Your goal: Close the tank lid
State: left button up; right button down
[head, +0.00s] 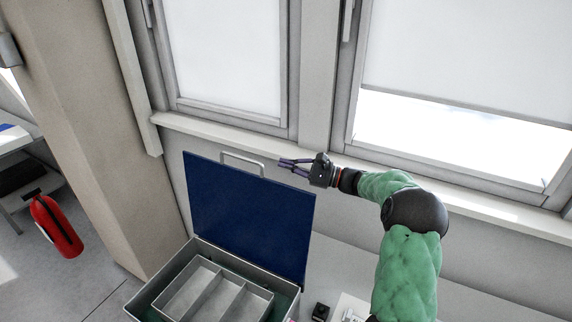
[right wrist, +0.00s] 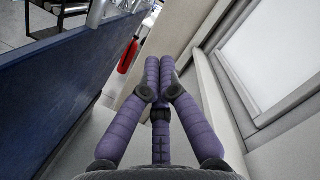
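The tank is a grey metal box (head: 147,299) at the bottom of the head view. Its blue lid (head: 247,215) stands open and upright at the box's back edge, with a pale bar handle (head: 243,164) at the top. My right gripper (head: 281,163) is at the height of the lid's top edge, right of the handle, with its fingers pointing left. In the right wrist view its purple fingers (right wrist: 160,65) meet at the tips with nothing visible between them. The lid (right wrist: 55,100) is left of them there, apart from the fingers. My left gripper is out of view.
A grey divided tray (head: 215,290) sits inside the box. The window sill (head: 225,133) and wall are close behind the lid. A red fire extinguisher (head: 57,226) is at the left beside a beige column (head: 85,110). A small black object (head: 320,311) is right of the box.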

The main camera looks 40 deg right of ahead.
jog(key=w+a+r+p, duration=0.2)
jog(key=w+a, duration=0.2)
jog(key=a, duration=0.3)
jog(key=shift+w+r, duration=0.3)
jog(key=shift+w, duration=0.05)
jog(key=shift+a, duration=0.1)
